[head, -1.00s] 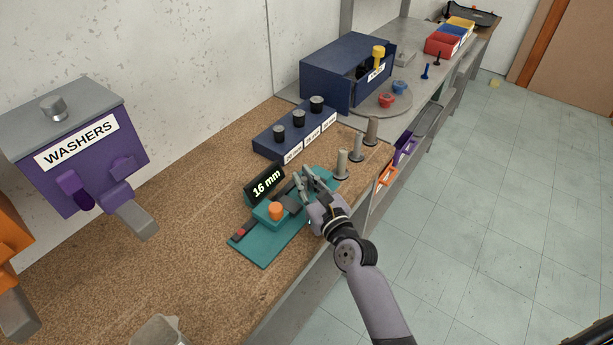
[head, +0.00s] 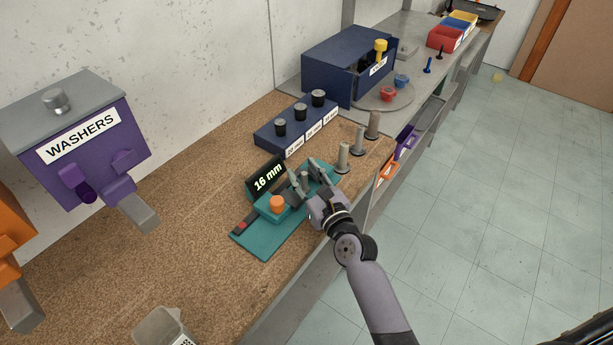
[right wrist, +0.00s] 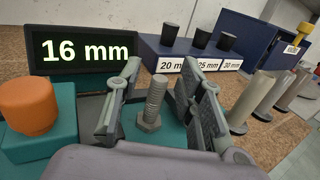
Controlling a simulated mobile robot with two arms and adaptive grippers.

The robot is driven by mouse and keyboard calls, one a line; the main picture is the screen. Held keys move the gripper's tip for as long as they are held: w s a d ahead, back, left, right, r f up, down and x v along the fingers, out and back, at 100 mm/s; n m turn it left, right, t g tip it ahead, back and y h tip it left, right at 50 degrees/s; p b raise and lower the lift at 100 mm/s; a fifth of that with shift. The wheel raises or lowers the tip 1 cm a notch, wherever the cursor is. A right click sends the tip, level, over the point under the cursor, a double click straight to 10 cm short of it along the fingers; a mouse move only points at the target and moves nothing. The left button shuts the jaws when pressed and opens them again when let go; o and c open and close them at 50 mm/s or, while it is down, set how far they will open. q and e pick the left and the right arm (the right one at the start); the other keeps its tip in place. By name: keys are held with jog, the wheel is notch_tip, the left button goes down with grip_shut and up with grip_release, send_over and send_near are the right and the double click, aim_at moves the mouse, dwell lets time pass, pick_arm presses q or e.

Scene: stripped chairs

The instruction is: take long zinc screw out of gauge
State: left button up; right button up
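The teal gauge (head: 266,243) lies on the cork-topped bench, with an orange knob (head: 277,203) and a display (head: 267,177) reading 16 mm. A grey threaded screw (right wrist: 153,102) stands upright on the gauge, head down, in the right wrist view. My right gripper (head: 307,174) is open over the gauge. Its fingers (right wrist: 159,92) stand on either side of the screw, with visible gaps, apparently not touching it. In the head view the screw is small and partly hidden by the fingers. My left gripper is not in view.
Several grey posts (head: 358,141) stand just beyond the gauge near the bench edge. A blue block (head: 297,129) labelled 20, 25 and 30 mm with black-topped pegs is behind it. A purple washers dispenser (head: 84,150) hangs at left. Bare cork lies left of the gauge.

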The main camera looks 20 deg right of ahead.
jog(key=s+d, duration=0.2)
jog(key=s, duration=0.9)
jog(key=shift+s+d, duration=0.15)
jog(key=shift+s, duration=0.25)
